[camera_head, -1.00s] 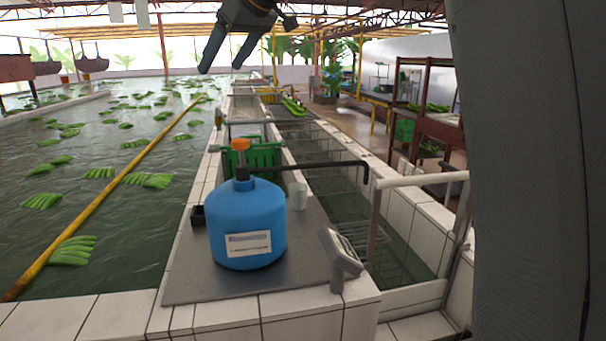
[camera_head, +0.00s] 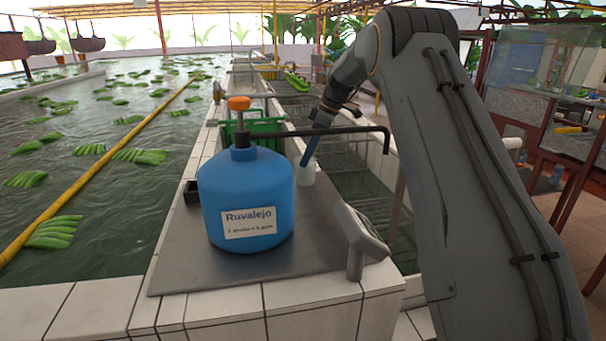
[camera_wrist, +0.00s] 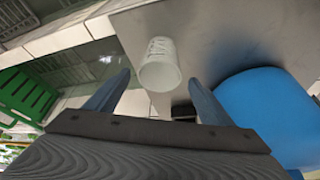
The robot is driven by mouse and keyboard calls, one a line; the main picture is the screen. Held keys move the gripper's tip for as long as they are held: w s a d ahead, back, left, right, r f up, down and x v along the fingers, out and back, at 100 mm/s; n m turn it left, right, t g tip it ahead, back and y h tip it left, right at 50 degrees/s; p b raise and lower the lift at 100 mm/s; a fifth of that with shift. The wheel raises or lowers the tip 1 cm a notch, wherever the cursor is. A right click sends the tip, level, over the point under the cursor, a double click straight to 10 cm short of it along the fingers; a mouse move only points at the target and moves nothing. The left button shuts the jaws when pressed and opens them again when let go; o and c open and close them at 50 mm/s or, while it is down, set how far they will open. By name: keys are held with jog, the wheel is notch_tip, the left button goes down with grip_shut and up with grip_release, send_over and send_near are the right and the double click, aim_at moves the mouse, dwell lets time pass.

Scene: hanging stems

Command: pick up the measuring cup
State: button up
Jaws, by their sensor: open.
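The measuring cup (camera_head: 306,177) is a small whitish cup standing on the grey metal sheet, right of the blue jug (camera_head: 243,200). It also shows in the wrist view (camera_wrist: 160,62), with faint markings on its side. My gripper (camera_head: 308,160) points down at the cup from above, and a finger partly hides the cup's top. In the wrist view, my gripper (camera_wrist: 158,80) is open, with the cup in line with the gap between its fingers. I cannot tell whether the fingertips reach past the rim.
The blue jug with its orange knob stands close left of the cup. A grey display unit (camera_head: 362,235) stands at the front right of the metal sheet (camera_head: 190,270). A green crate (camera_head: 262,130) and water basins lie beyond.

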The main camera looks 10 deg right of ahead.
aim_at(305, 171)
jog(key=shift+d+p+x, duration=0.2)
jog(key=shift+p+x, duration=0.4)
jog(key=shift+x, duration=0.7)
jog(key=shift+d+p+x, duration=0.15)
jog(key=shift+p+x, duration=0.45)
jog(key=shift+x, duration=0.75)
jog(key=shift+f, duration=0.15)
jog(key=c, duration=1.1)
